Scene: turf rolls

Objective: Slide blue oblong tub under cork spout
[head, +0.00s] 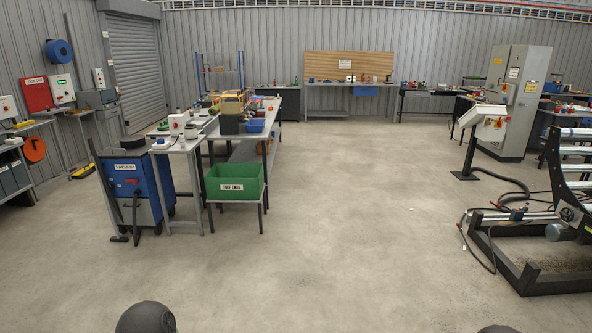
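A small blue container (255,126) sits at the right edge of the long workbench, left of centre. A larger blue box shape (366,91) shows at the far bench by the back wall. Both are too small to tell whether either is the oblong tub. I cannot make out a cork spout anywhere. Neither gripper is in view; only two dark rounded parts of my own show at the bottom edge.
A green bin (235,199) stands on a low stand before the workbench (213,137). A blue vacuum unit (130,189) is beside it. A roller machine (535,270) with floor hoses stands right; a grey cabinet (513,100) is behind. The middle floor is clear.

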